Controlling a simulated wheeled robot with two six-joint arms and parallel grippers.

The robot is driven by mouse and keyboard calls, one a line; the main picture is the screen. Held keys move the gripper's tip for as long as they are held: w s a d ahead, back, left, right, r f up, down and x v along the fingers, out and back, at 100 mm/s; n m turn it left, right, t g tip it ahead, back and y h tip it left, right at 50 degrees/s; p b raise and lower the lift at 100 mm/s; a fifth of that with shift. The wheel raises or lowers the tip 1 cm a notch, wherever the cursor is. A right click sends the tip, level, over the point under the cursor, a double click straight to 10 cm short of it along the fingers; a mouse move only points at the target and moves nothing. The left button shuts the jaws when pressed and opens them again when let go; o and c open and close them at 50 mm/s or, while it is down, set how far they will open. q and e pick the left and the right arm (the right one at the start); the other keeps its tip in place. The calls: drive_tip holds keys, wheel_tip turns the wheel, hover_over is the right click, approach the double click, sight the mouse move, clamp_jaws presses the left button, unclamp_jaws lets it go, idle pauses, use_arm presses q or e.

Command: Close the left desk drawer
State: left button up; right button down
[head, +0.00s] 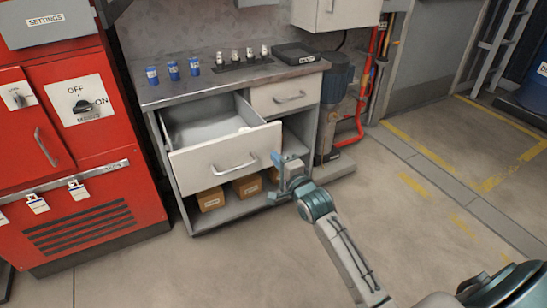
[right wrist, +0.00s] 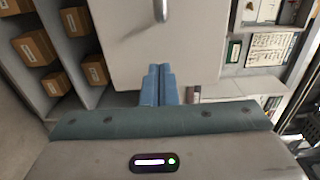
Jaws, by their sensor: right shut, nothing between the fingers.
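The left desk drawer (head: 220,164) is pulled out from the grey desk in the head view, with its inside visible and a bar handle on its white front. My right gripper (head: 279,163) is shut and empty, at the right end of the drawer front. In the right wrist view the shut blue fingers (right wrist: 158,84) point at the white drawer front (right wrist: 165,45), near its edge, with part of the handle above them. I cannot tell whether the fingertips touch the front. My left gripper is not in view.
The right drawer (head: 285,95) is shut. Cardboard boxes (head: 211,200) stand on the shelf below. Blue cans (head: 173,71) and a black tray (head: 294,53) are on the desk top. A red cabinet (head: 75,150) stands left. The floor in front is clear.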

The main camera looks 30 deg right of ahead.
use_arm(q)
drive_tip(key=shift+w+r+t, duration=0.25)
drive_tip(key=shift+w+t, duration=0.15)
use_arm(e)
drive_tip(key=shift+w, duration=1.1)
